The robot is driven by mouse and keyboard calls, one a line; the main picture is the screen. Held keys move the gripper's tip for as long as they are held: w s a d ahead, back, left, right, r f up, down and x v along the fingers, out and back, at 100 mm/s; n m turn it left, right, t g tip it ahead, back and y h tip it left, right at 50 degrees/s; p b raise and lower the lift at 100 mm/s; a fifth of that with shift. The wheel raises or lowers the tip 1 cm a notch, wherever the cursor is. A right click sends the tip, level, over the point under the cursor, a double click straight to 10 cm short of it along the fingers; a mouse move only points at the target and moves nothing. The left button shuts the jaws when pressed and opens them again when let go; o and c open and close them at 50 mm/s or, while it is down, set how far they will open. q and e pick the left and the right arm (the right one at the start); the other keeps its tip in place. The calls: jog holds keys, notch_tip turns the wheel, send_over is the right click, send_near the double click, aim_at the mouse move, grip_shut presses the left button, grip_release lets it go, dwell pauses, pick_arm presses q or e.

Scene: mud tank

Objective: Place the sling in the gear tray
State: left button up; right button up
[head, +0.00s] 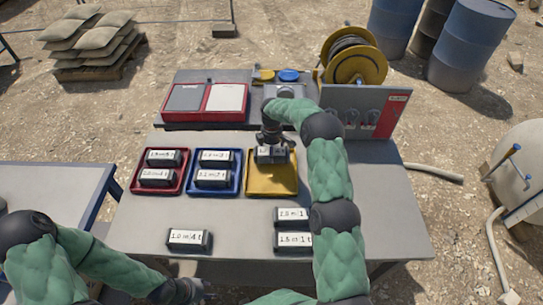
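Several dark sling packs with white labels are in view. One pack (271,156) is at the yellow tray (285,186), and my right gripper (274,143) is right above it, with its fingers around its top. I cannot tell whether they grip it or whether the pack rests on the tray. Two packs lie in the red tray (138,183) and two in the blue tray (231,190). One pack (188,239) lies at the front left of the table, and two (292,215) lie at the front right. My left gripper (195,291) is low at the front edge, its fingers unclear.
A hose reel (354,56) and a grey panel (362,108) are at the back right. The middle front of the grey table (235,225) is clear. A side table (60,190) stands left.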

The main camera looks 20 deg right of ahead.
jog(key=shift+f, duration=1.35)
jog(key=shift+f, duration=0.1)
jog(key=o, duration=1.3)
jog(key=shift+s+f, duration=0.1)
jog(key=shift+o, duration=0.2)
jog(key=shift+r, duration=0.45)
notch_tip(320, 180, up, 12)
jog(key=shift+f+p, duration=0.25)
jog(key=shift+p, duration=0.4)
